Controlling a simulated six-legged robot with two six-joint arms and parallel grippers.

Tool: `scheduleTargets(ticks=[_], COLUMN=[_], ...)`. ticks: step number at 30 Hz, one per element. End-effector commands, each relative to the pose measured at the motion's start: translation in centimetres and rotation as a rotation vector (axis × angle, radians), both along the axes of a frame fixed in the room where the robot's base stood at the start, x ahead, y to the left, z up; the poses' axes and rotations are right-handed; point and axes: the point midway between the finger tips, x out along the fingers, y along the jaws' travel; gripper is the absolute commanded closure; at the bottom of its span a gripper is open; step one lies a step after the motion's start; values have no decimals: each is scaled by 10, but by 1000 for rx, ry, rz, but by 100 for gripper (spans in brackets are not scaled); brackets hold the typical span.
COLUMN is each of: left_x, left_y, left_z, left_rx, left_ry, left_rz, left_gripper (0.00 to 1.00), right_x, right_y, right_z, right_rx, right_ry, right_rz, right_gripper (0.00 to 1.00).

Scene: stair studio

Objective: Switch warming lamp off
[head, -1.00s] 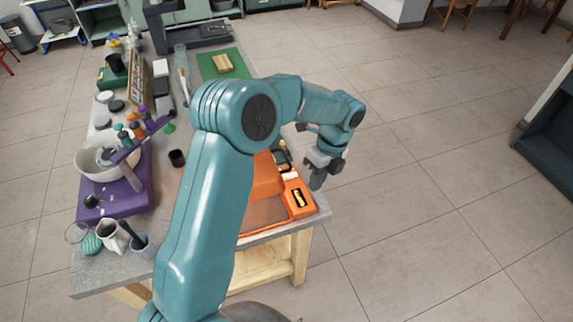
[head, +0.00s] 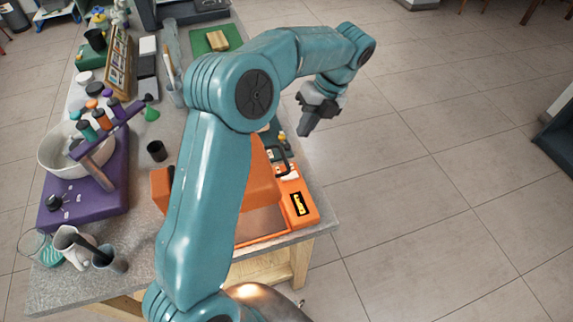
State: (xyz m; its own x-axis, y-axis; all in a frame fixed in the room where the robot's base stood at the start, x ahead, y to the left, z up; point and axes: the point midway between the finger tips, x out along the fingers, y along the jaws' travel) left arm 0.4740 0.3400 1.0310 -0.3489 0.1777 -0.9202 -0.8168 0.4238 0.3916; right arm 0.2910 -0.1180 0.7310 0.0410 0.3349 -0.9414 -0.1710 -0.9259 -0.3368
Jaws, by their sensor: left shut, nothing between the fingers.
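An orange device (head: 308,217) stands at the table's right front corner, with a black-and-yellow label, a black handle and a raised orange panel. I cannot tell for sure whether it is the warming lamp, and no switch can be made out. My left arm hides much of it. My left gripper (head: 307,126) is shut and empty, pointing down in the air beyond the device and apart from it. My right gripper is not in view.
A rounded copper-coloured thing (head: 262,298), unclear, shows at the bottom edge.

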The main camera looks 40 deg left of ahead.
Motion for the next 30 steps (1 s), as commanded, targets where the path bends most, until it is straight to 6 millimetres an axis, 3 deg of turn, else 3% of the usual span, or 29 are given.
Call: scheduleTargets(ticks=[16,30], left_x=[-10,-40], left_y=[-5,14], left_z=[-12,-98], left_rx=[0,-1], left_ry=[2,4], left_rz=[-1,0], left_gripper=[100,100], right_x=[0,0], right_y=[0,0], right_z=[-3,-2], right_rx=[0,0], right_ry=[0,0], right_rz=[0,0], right_gripper=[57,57])
